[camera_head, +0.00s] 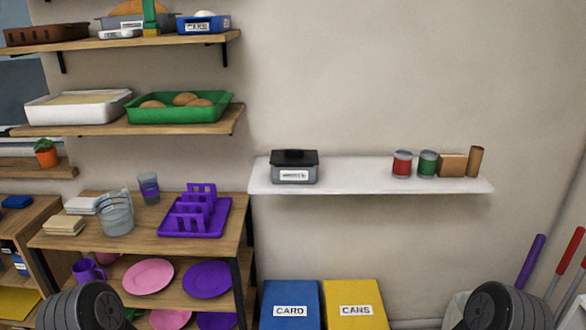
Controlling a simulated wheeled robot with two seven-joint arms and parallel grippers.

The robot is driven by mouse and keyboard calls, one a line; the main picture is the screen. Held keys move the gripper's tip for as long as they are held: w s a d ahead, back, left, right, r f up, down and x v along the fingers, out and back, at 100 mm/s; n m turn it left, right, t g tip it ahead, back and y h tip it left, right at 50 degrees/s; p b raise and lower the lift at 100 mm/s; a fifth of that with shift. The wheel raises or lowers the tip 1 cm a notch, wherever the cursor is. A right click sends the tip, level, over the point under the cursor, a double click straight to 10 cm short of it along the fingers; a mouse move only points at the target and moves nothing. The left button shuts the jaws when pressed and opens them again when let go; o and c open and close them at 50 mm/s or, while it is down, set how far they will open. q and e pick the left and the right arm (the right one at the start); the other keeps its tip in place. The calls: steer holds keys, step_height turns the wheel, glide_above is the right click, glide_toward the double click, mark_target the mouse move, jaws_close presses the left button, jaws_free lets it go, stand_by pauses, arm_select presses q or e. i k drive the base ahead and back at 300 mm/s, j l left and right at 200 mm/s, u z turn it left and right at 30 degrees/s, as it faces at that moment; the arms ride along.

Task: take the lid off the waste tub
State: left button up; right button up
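The waste tub (295,177) is a small grey box with a white label on its front; the print is too small to read surely. It stands upright on the left part of a white wall shelf (350,183). Its black lid (294,157) sits on top, with a low raised part in the middle. Only dark rounded links of my arms show at the bottom left and bottom right corners. Neither gripper's fingers are in the picture, and nothing of mine is near the tub.
A red can (402,164), a green can (427,164), a brown box (452,165) and a brown cylinder (475,161) stand on the shelf's right part. Shelf space between is clear. Below are a blue CARD bin (290,300) and a yellow CANS bin (356,300). A purple rack (195,210) stands left.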

mark_target(280, 157)
steer(key=i+j, duration=1.15)
steer(key=j, duration=0.15)
steer(key=z, duration=1.65)
